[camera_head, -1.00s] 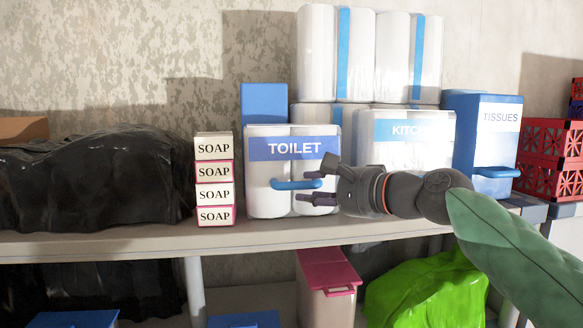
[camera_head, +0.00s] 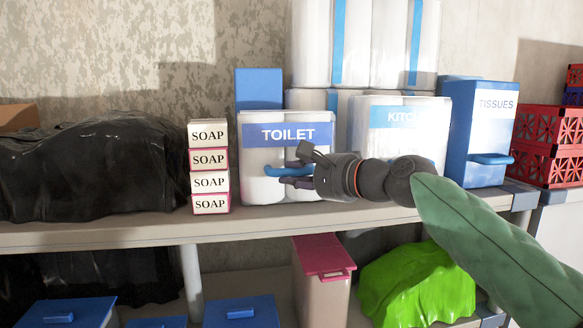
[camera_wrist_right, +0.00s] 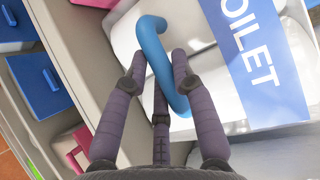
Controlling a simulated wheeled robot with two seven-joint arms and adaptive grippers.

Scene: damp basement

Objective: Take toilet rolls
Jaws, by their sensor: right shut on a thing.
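The toilet roll pack (camera_head: 286,134) is a white pack with a blue TOILET label and a blue handle (camera_head: 266,171) on its front. It stands on the shelf (camera_head: 130,233), right of the soap boxes. My right gripper (camera_head: 290,172) comes in from the right, with its fingers closed at the handle. In the right wrist view the gripper (camera_wrist_right: 162,75) has its fingers on both sides of the blue handle (camera_wrist_right: 158,60), with the label (camera_wrist_right: 250,55) to the right. My left gripper is out of view.
Stacked soap boxes (camera_head: 210,168) stand close on the left, beside a black covered heap (camera_head: 85,170). The kitchen pack (camera_head: 400,125), tissues box (camera_head: 485,130) and red crates (camera_head: 550,145) stand to the right. White rolls (camera_head: 365,45) rise behind.

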